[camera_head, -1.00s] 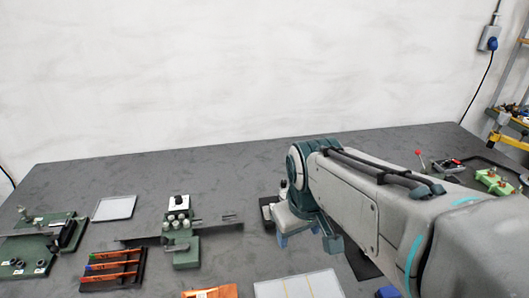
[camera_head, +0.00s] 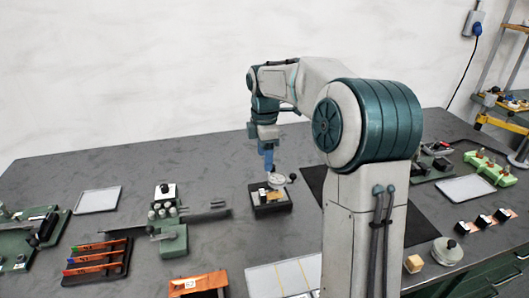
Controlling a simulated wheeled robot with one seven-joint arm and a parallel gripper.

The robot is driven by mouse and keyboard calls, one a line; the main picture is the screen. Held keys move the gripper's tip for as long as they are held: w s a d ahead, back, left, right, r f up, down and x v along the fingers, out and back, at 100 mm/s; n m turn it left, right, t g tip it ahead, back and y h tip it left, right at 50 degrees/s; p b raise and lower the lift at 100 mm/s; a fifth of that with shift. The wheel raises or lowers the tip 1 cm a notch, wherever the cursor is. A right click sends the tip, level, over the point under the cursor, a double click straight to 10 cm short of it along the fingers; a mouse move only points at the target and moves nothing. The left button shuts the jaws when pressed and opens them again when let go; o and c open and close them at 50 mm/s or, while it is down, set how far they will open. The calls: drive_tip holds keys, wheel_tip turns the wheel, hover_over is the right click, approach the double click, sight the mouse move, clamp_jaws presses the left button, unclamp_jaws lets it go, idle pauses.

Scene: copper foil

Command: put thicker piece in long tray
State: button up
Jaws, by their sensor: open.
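My gripper (camera_head: 268,168), with blue fingers, points down just above a small dial instrument on a black base (camera_head: 271,208). Its jaws are open, but the gap hardly shows from here. A small coppery piece (camera_head: 275,196) is on this instrument, under or beside the fingers; contact cannot be told. An orange-copper block or holder (camera_head: 198,284) lies at the front edge. A pale tray with yellow lines (camera_head: 262,280) is at the front, partly hidden by my arm. Other pale trays lie at left (camera_head: 97,200) and right (camera_head: 466,188). Which piece is thicker cannot be told.
A black rack with orange strips (camera_head: 98,258) and a green device with a long bar (camera_head: 172,238) stand on the left. At right are several dark blocks on copper strips (camera_head: 482,222), a round grey weight (camera_head: 447,250) and green fixtures (camera_head: 487,165). The back table is clear.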

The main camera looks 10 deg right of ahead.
sight(261, 192)
wheel_tip(261, 192, down, 13)
drive_tip(key=shift+r, duration=0.1)
idle(0.3)
drive_tip(key=c, duration=1.1)
drive_tip(key=shift+o, duration=1.4)
drive_tip(key=shift+c, duration=1.4)
drive_tip(key=shift+a, duration=0.25)
drive_tip(key=shift+a, duration=0.3)
